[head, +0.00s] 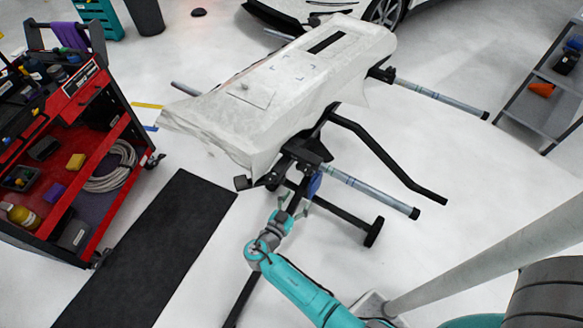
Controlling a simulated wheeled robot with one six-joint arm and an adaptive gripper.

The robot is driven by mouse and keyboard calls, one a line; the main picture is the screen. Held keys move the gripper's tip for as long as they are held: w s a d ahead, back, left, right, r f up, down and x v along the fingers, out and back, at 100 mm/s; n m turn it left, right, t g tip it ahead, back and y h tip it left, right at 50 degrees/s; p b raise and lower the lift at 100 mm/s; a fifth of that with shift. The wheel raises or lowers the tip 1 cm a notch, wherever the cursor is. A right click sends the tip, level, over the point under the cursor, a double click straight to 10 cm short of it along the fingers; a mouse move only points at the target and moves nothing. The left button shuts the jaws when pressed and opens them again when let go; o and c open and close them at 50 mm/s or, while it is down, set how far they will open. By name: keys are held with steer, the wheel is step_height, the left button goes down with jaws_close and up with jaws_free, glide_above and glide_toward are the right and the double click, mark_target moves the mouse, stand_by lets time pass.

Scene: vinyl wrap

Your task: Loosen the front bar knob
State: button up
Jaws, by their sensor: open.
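The front bar (368,189) is a grey tube with a black end cap, sticking out to the right from under the near end of the stand. A black clamp bracket (306,151) sits at its inner end. A blue part (315,184) shows just below the bracket; I cannot tell whether it is the knob. A small black block (242,183) shows left of the bracket. My gripper (294,199) is open just below the bracket, close to the blue part. Its fingertips are small and partly lost against the dark frame, so I cannot tell whether they touch anything.
A white-wrapped panel (270,95) lies on the stand above my gripper. A bent black bar (390,160) and a rear tube (445,97) stick out right. A red tool cart (75,150) and black mat (150,250) are left. A grey shelf (545,100) stands right.

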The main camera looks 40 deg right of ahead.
mark_target(305, 171)
steer(key=shift+m+h, duration=0.6)
steer(key=w+d+r, duration=0.1)
steer(key=w+d, duration=0.1)
steer(key=d, duration=0.1)
steer(key=w+d, duration=0.2)
steer(key=d, duration=0.1)
steer(key=w+d+r, duration=0.1)
steer(key=w+d, duration=0.1)
steer(key=d, duration=0.1)
steer(key=shift+w+r, duration=0.2)
steer(key=shift+r, duration=0.1)
steer(key=c, duration=1.2)
